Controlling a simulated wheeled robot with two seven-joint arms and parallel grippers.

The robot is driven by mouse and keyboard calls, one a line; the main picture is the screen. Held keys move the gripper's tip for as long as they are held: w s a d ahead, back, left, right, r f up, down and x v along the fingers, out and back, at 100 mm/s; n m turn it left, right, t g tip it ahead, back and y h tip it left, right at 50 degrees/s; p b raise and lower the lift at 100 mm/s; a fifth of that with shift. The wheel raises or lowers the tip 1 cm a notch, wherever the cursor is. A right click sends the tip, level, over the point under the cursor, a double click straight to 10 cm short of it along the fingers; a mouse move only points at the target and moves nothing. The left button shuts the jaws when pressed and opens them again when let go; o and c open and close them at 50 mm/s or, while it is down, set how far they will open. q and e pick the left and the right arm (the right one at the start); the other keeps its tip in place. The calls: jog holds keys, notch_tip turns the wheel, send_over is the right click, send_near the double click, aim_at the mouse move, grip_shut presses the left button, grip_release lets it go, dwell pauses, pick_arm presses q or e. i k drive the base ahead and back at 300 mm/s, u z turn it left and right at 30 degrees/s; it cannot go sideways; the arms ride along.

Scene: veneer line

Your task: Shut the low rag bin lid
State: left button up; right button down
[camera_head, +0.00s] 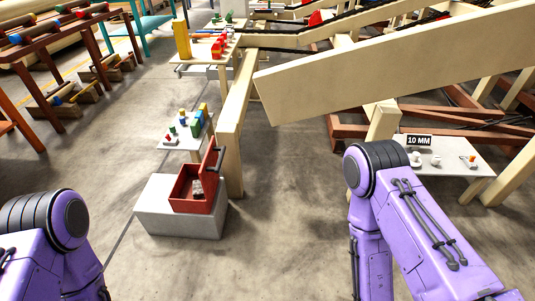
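The low rag bin (187,204) is a small red box on a grey block, left of centre in the head view. Its red lid (211,165) stands raised at the right side, with a black handle on it. Grey, rag-like contents show inside the open box. My purple left arm is at the bottom left and my purple right arm at the lower right, both well apart from the bin. Neither gripper shows in the picture.
The grey block (165,220) stands on bare concrete floor. A wooden beam post (229,160) rises close behind the lid. A small table (170,142) with coloured items stands behind the bin. The floor (285,220) between my arms is clear. A sign reading 10 MM (419,141) stands at the right.

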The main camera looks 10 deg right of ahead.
aim_at(211, 165)
jog(key=z, duration=0.25)
jog(key=i, duration=1)
jog(key=u, duration=0.3)
